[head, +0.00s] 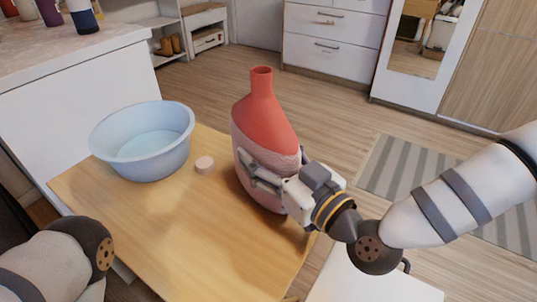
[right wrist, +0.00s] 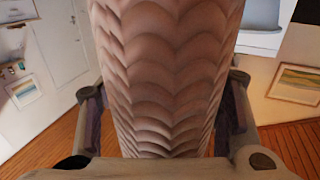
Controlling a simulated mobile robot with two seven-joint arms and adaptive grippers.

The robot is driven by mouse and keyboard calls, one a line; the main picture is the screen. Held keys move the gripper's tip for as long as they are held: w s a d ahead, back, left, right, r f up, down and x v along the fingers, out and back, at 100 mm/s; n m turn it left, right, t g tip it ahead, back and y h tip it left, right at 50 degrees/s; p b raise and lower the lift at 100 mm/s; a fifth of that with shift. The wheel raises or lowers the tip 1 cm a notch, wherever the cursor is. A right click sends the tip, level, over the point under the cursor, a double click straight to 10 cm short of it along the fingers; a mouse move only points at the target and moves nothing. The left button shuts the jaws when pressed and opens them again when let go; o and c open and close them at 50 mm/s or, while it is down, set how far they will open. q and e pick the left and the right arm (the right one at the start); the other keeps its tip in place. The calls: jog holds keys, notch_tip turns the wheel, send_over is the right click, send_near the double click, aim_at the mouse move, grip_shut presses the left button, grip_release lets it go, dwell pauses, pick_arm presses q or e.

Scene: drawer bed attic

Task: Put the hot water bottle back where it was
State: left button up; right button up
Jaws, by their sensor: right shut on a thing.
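The hot water bottle (head: 266,125) is red with a pinkish scalloped cover, and stands upright with its neck up at the right part of the wooden table. My right gripper (head: 262,172) is shut on its covered lower body from the right side. In the right wrist view the scalloped cover (right wrist: 165,75) fills the middle, between the two fingers. Whether the bottle's bottom touches the table is hard to tell. Of my left arm only a link shows at the lower left; the left gripper is out of view.
A light blue basin (head: 180,158) stands on the wooden table (head: 190,235), left of the bottle. A white counter (head: 75,100) with several bottles is at the left. A white stool or seat (head: 370,280) is at the lower right.

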jog(key=shift+f, duration=0.15)
jog(key=o, duration=1.4)
jog(key=v, duration=1.2)
jog(key=shift+r+p, duration=0.2)
jog(key=shift+p, duration=0.15)
